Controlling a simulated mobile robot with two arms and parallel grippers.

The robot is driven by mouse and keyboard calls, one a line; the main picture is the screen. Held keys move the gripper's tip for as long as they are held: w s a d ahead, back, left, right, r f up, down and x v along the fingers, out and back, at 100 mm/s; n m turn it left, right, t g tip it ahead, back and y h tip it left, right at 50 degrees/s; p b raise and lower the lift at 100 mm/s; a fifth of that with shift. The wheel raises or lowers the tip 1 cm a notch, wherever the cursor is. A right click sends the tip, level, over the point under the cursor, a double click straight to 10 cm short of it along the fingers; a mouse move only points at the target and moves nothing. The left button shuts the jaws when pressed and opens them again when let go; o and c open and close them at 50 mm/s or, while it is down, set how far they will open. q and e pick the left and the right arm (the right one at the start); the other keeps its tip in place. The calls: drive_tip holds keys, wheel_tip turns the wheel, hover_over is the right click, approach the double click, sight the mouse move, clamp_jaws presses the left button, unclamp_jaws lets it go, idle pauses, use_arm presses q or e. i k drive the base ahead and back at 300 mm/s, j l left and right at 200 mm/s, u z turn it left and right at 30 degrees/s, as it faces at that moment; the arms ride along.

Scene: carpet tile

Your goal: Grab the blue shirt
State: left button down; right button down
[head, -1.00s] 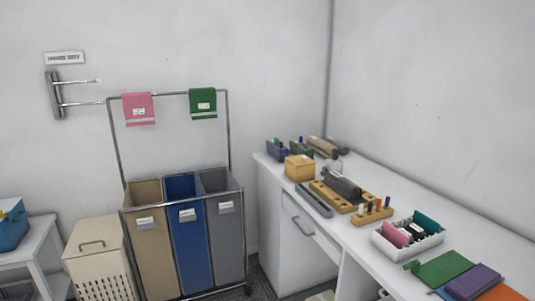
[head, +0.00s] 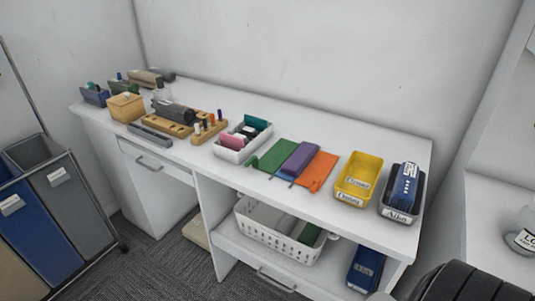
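A blue folded or rolled item (head: 405,186) with a white label stands in a small dark grey bin (head: 388,212) at the right end of the white desk. Another dark blue item (head: 366,270) with a pale label sits on the lower shelf below it. I cannot tell for certain whether either one is a shirt. Neither of my grippers is in view.
The white desk (head: 340,222) runs along the wall. On it are a yellow bin (head: 359,178), flat green, purple and orange pieces, a white tray (head: 229,155) and wooden holders. A white basket (head: 275,238) sits underneath. Laundry bins (head: 68,195) stand at left.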

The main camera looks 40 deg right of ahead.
sight(402, 198)
drive_tip(key=z, duration=2.15)
